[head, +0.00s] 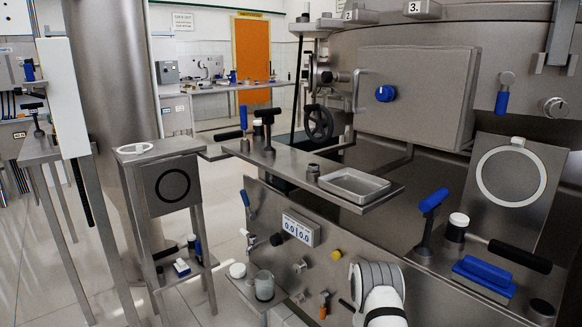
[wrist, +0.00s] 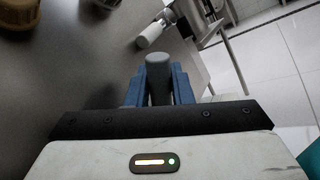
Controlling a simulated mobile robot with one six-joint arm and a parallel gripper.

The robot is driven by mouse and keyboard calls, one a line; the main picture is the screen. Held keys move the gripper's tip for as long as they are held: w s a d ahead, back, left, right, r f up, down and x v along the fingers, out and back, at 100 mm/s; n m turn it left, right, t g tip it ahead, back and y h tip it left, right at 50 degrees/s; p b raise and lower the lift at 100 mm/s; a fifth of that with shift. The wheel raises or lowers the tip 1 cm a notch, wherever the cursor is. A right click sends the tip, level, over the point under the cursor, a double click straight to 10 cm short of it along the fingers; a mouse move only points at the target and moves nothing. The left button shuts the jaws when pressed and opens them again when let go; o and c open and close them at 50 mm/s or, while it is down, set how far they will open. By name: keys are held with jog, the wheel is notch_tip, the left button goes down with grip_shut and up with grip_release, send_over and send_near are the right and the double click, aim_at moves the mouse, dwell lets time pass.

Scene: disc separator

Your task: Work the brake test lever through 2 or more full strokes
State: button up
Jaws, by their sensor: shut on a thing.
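In the wrist view, my gripper (wrist: 158,88) has its blue fingers closed on both sides of a grey, round-ended handle (wrist: 158,64). This handle appears to be the brake test lever, but no label on it can be read. Only its end shows above the fingers; its pivot and the rest are hidden. In the head view, my white and grey arm reaches the lower part of the steel front panel (head: 342,262). The arm hides most of the gripper and the held handle there, so the lever's angle cannot be told.
Near my arm on the panel are a yellow knob (head: 336,254), a counter display (head: 298,230) and an orange-handled valve (head: 324,304). A shelf with a metal tray (head: 355,184) juts out above. A small stand holds a jar (head: 264,286).

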grip_shut()
jog(key=shift+s+a+f+m+g+b, duration=0.2)
jog(key=shift+f+m+b, duration=0.2)
jog(key=shift+b, duration=0.2)
jog(key=shift+s+a+f+m+g+b, duration=0.1)
jog(key=shift+f+m+g+b, duration=0.1)
jog(key=shift+f+m+b, duration=0.25)
jog(key=f+m+g+b, duration=0.1)
jog(key=m+g+b, duration=0.1)
jog(key=m+b, duration=0.1)
jog(key=s+a+f+m+g+y+b, duration=0.1)
jog(key=m+g+b, duration=0.2)
jog(key=m, duration=0.3)
jog(key=s+a+f+m+g+y+b, duration=0.1)
jog(key=f+m+g+b, duration=0.1)
jog(key=m+g+b, duration=0.1)
jog(key=shift+a+f+m, duration=0.1)
jog(key=shift+a+m, duration=0.1)
jog(key=shift+m, duration=0.55)
